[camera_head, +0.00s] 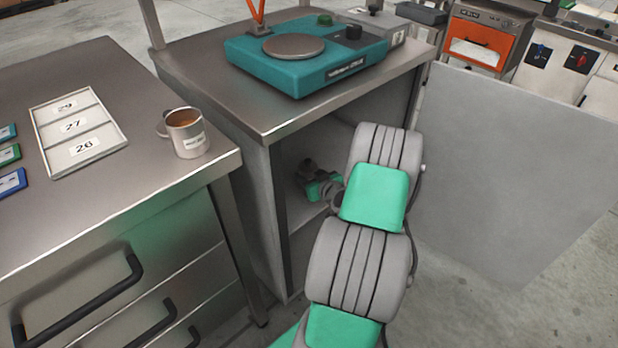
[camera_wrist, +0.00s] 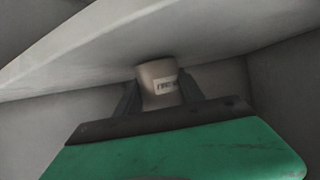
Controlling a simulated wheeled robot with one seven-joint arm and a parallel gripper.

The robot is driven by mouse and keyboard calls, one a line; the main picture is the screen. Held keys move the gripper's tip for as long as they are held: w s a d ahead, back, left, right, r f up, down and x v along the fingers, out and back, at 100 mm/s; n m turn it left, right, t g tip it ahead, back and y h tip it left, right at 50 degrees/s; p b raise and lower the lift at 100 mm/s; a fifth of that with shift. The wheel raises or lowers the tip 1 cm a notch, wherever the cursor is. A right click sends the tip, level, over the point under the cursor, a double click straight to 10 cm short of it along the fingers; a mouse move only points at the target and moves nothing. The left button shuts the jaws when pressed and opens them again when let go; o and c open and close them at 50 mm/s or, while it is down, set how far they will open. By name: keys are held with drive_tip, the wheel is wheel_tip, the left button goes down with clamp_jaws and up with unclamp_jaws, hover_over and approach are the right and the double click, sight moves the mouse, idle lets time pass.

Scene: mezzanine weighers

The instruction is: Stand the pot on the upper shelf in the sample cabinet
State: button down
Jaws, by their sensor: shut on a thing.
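A pale shelf (camera_wrist: 90,62) slants across behind the pot. I cannot tell whether the pot touches it. In the head view, the sample cabinet (camera_head: 262,190) stands open below a steel top, and my arm reaches into it. A shelf (camera_head: 306,222) shows low in the opening.
The open cabinet door (camera_head: 525,170) extends to the right, close to my arm. A teal weigher (camera_head: 300,75) stands on the cabinet top.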

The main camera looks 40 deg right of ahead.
drive_tip(key=shift+r, duration=0.1)
drive_tip(key=shift+f, duration=0.2)
drive_tip(key=c, duration=0.7)
unclamp_jaws()
drive_tip(key=shift+r, duration=0.3)
drive_tip(key=p+v, duration=0.2)
drive_tip(key=v, duration=0.8)
drive_tip(key=shift+s, duration=0.45)
drive_tip(key=shift+s+a+r, duration=0.15)
drive_tip(key=shift+s+a, duration=0.1)
drive_tip(key=shift+s, duration=0.25)
